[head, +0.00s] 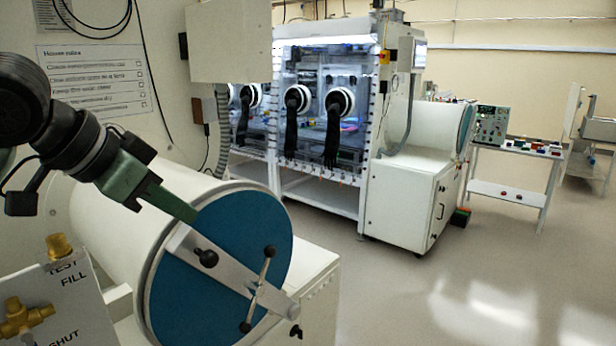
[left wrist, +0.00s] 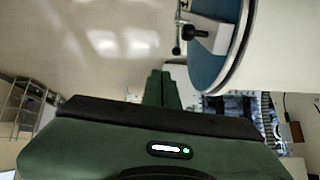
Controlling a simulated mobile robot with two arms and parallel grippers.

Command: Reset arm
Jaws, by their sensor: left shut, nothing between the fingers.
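My left gripper (head: 188,212) is green and comes in from the left in the head view. Its fingers are shut and empty, pointing down and to the right. In that view its tips overlap the upper left rim of a round blue door (head: 235,225) on a white cylindrical chamber (head: 110,215). I cannot tell whether they touch it. In the left wrist view the shut fingers (left wrist: 161,88) point up the picture, with the blue door (left wrist: 205,55) to their right and a visible gap between. My right gripper is not in view.
The door carries a grey bar (head: 225,262), a black knob (head: 205,258) and a T-handle (head: 259,285). A panel with brass valves (head: 25,318) stands at the lower left. A glovebox (head: 325,110) stands beyond. The floor (head: 430,290) at right is clear.

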